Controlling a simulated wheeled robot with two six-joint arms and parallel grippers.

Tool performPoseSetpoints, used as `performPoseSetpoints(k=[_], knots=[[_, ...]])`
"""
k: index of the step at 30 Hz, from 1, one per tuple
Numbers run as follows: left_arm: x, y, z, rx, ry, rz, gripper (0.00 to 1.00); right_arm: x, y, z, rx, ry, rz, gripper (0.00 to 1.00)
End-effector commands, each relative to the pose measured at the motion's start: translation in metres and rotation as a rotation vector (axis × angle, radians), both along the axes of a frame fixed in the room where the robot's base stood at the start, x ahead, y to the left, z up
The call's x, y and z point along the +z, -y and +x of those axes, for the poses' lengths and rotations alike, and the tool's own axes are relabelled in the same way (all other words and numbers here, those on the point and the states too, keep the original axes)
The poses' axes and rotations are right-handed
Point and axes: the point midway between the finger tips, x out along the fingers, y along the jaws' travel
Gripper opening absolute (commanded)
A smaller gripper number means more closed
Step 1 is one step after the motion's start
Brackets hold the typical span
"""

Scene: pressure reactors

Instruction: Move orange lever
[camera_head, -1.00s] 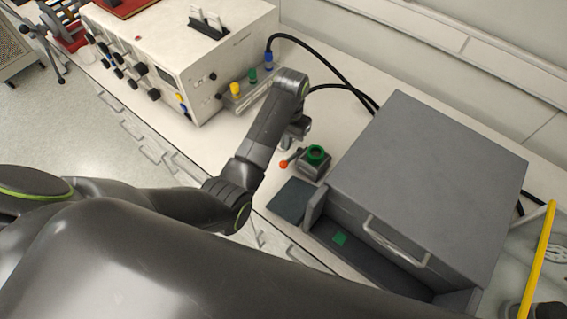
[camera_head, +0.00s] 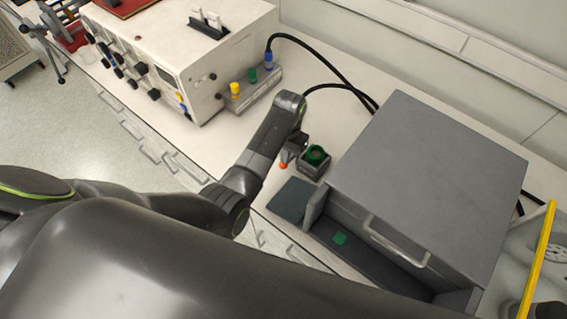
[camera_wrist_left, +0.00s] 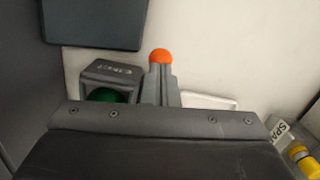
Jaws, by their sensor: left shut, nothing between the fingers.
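The orange lever's round knob (camera_head: 284,166) shows just below my left gripper (camera_head: 287,158) in the head view, at the left of a small grey box with a green ring on top (camera_head: 316,156). In the left wrist view the orange knob (camera_wrist_left: 160,55) shows just beyond the tips of my left gripper (camera_wrist_left: 159,72), whose fingers are shut with nothing between them. The lever's shaft is hidden there, and I cannot tell whether the fingers touch the knob. The small box (camera_wrist_left: 112,72) is left of the fingers. My right gripper is out of view.
A large grey cabinet with a handle (camera_head: 395,242) stands right of the small box. A dark flat pad (camera_head: 292,200) lies in front of it. A white instrument with knobs (camera_head: 165,60) stands at the back left. Black cables (camera_head: 325,60) cross the bench behind.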

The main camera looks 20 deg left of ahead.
Motion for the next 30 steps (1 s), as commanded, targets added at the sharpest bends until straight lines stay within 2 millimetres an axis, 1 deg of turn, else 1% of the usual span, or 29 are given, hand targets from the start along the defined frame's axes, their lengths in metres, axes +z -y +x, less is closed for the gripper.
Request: performPoseSetpoints(k=[4,17,20,27,30], knots=[[-0.007,0.000,-0.001,0.000,0.001,0.000,0.00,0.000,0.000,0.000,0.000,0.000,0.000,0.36],[-0.010,0.000,-0.001,0.000,0.001,0.000,0.00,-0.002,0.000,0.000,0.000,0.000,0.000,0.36],[-0.018,0.000,-0.001,0.000,0.000,0.000,0.00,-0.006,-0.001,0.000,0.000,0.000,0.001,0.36],[-0.047,0.000,-0.001,0.001,0.000,0.000,0.00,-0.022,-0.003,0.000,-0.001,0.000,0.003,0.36],[-0.042,0.000,0.000,0.001,0.002,0.000,0.00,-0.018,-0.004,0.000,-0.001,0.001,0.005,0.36]])
